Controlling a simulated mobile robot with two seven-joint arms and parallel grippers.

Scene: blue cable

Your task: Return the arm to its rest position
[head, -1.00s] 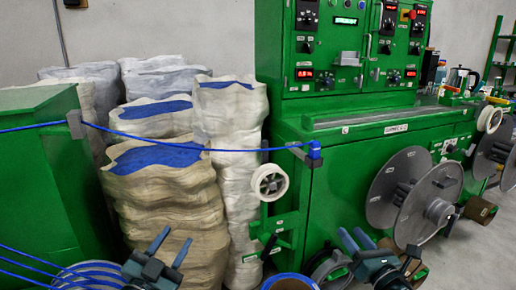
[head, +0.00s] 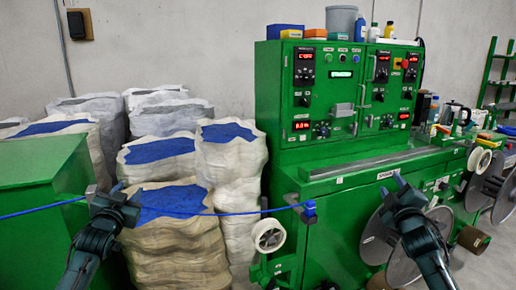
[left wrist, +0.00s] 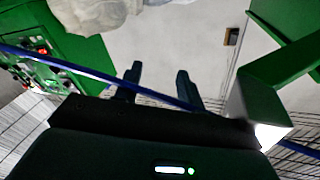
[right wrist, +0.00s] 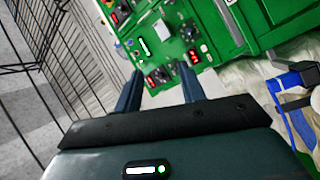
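The blue cable (head: 236,213) runs roughly level from the green cabinet at left to a blue-tipped guide (head: 309,210) on the green machine. My left gripper (head: 116,190) is raised in front of the cable at left, hiding part of it. In the left wrist view its fingers (left wrist: 157,82) are apart, and the cable (left wrist: 85,70) crosses behind or between them; I cannot tell which. My right gripper (head: 400,183) is raised in front of the machine. In the right wrist view its fingers (right wrist: 160,88) are apart with nothing between them.
The green machine (head: 340,230) with panels and grey reels (head: 375,240) fills the right. Sacks with blue tops (head: 165,255) stand between it and the green cabinet (head: 35,215). A small white spool (head: 268,236) sits on the machine's left side.

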